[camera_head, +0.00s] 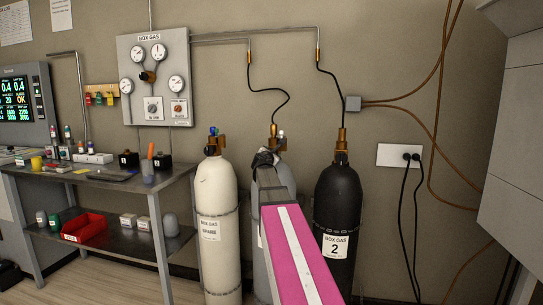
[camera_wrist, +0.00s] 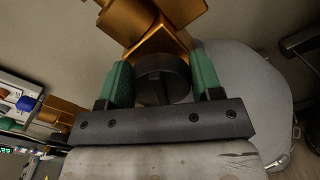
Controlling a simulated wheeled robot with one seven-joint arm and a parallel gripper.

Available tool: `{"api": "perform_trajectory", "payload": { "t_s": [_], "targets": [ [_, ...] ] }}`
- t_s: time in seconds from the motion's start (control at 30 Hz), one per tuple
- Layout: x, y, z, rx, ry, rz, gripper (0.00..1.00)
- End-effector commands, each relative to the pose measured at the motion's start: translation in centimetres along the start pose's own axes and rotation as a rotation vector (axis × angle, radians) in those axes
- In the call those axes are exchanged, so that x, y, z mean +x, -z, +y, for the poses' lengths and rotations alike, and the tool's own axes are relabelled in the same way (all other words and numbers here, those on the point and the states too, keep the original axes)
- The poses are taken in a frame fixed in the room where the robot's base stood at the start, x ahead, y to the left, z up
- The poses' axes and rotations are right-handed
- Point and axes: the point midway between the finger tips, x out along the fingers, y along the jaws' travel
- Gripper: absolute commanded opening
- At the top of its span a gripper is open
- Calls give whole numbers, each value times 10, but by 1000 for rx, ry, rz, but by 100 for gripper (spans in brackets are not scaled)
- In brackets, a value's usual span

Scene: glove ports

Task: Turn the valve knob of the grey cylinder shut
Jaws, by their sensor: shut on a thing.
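The grey cylinder (camera_head: 262,272) stands between a white and a black cylinder, partly hidden behind my pink and grey arm. Its brass valve (camera_head: 273,130) shows above my gripper (camera_head: 267,158). In the wrist view, the dark round valve knob (camera_wrist: 160,88) sits below the brass valve body (camera_wrist: 158,45). My gripper (camera_wrist: 163,80) has its green-padded fingers on either side of the knob and is shut on it. The cylinder's grey shoulder (camera_wrist: 245,85) is at the right of that view. The knob's turn position cannot be read.
The white cylinder (camera_head: 215,190) stands close on the left, the black cylinder (camera_head: 338,195) close on the right. A gauge panel (camera_head: 155,80) hangs on the wall. A metal bench (camera_head: 110,183) is at the left. Hoses and cables run down the wall at the right.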

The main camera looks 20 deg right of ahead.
Motion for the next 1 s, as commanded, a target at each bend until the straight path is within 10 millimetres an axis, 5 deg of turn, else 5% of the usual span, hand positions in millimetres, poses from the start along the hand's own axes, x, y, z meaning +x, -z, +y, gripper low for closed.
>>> {"api": "perform_trajectory", "payload": {
  "t_s": [0.03,0.07,0.1,0.57,1.0],
  "targets": [
    [0,0,0,0,1,0,36],
    [0,0,0,0,1,0,69],
    [0,0,0,0,1,0,81],
    [-9,0,0,-1,0,0,81],
    [-82,0,-2,-1,0,1,81]
  ]
}}
